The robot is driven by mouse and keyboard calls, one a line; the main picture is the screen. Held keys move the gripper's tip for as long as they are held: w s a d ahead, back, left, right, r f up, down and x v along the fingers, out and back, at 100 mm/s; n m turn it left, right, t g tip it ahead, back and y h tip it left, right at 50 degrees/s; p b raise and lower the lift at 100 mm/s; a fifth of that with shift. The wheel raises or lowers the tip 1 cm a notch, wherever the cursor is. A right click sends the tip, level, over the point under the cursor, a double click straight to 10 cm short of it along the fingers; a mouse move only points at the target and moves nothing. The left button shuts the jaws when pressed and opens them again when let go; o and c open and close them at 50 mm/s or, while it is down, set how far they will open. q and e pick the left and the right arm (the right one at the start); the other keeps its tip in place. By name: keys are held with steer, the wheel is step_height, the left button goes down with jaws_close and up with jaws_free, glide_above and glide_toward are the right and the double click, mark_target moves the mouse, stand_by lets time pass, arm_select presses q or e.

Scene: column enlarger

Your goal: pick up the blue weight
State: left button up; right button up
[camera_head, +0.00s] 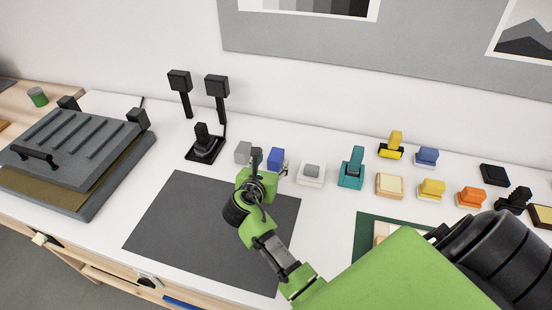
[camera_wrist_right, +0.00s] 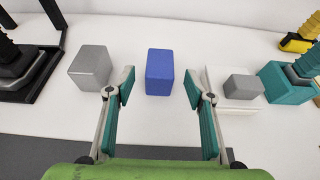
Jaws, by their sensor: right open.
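The blue weight (camera_head: 276,158) is a small upright block on the white table, behind the dark mat. In the right wrist view the blue weight (camera_wrist_right: 160,72) stands just beyond and between the fingertips, apart from both. My right gripper (camera_head: 260,160) is over the table at the back edge of the mat, beside the blue weight in the head view. In the right wrist view my right gripper (camera_wrist_right: 158,87) is open and empty, its fingers spread to either side. My left gripper is not in view.
A grey block (camera_wrist_right: 91,66) stands close by the left finger. A white base with a grey block (camera_wrist_right: 233,92) is close by the right finger. A teal item (camera_head: 351,168) stands further right. The dark mat (camera_head: 190,225) is bare. A black stand (camera_head: 205,147) is at left.

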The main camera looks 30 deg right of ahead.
mark_target(275, 157)
steer(key=shift+w+d, duration=0.2)
steer(key=shift+d, duration=0.05)
steer(key=p+x, duration=0.1)
steer(key=x, duration=0.3)
steer(key=shift+w+d, duration=0.25)
steer(key=shift+d, duration=0.05)
steer(key=shift+a+r, duration=0.1)
steer(key=shift+r, duration=0.05)
steer(key=shift+s, duration=0.1)
steer(key=c, duration=0.6)
jaws_close()
